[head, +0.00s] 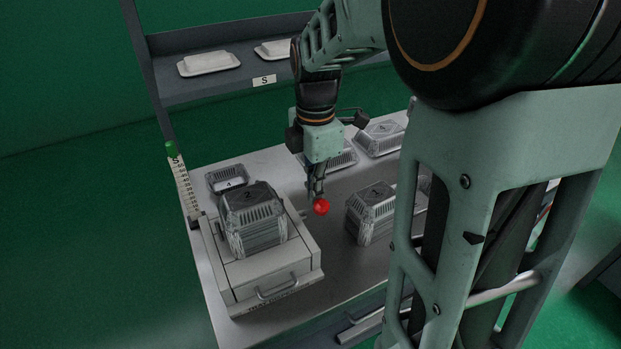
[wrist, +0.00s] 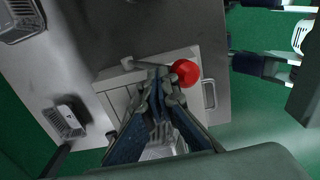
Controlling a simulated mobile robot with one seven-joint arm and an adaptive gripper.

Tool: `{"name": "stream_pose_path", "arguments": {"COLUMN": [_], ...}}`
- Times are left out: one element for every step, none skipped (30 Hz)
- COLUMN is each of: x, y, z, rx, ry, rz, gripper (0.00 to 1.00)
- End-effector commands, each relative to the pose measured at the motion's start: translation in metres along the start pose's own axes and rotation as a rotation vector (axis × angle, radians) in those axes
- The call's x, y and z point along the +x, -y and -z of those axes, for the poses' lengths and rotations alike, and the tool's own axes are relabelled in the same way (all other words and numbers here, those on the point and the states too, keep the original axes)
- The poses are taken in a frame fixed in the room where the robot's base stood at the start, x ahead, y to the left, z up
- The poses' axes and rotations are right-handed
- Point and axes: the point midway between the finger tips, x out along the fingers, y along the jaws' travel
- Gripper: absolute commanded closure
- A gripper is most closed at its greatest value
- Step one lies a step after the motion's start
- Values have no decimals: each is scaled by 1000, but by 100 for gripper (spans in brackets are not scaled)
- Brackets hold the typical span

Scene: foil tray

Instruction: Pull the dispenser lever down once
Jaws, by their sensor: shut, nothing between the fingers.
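The dispenser (head: 262,270) is a pale box on the table with a stack of foil trays (head: 252,215) marked 2 on its top. Its lever ends in a red knob (head: 321,206), beside the box's right side. In the wrist view the lever rod (wrist: 147,64) runs from a grey pivot to the red knob (wrist: 186,72). My gripper (head: 316,191) points down, its fingertips just above or against the knob. In the wrist view the closed fingertips (wrist: 163,76) overlap the rod close to the knob. I cannot tell whether they touch. The fingers hold nothing.
More foil trays stand at the right (head: 371,207) and at the back of the table (head: 380,136). A small tray marked 4 (head: 228,178) sits behind the dispenser. A ruler post (head: 186,187) stands at the left. A shelf (head: 225,88) is behind.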

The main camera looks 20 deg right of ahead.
Motion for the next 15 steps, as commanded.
{"name": "stream_pose_path", "arguments": {"x": [0,0,0,0,0,1,1,2,3,5,6,8,10,12,14], "y": [0,0,0,0,1,1,1,2,3,4,6,8,10,11,14], "z": [0,0,0,0,0,0,0,0,0,0,0,0,0,0,0], "rx": [0,0,0,0,0,0,0,0,0,1,0,1,1,0,0], "ry": [-1,-1,-1,-1,-1,-1,-1,-1,-1,-1,-1,-1,-1,-1,-1], "rz": [2,2,2,2,2,3,3,2,3,3,3,3,3,2,2], "gripper": [100,100,100,100,100,100,100,100,100,100,100,100,100,100,100]}}
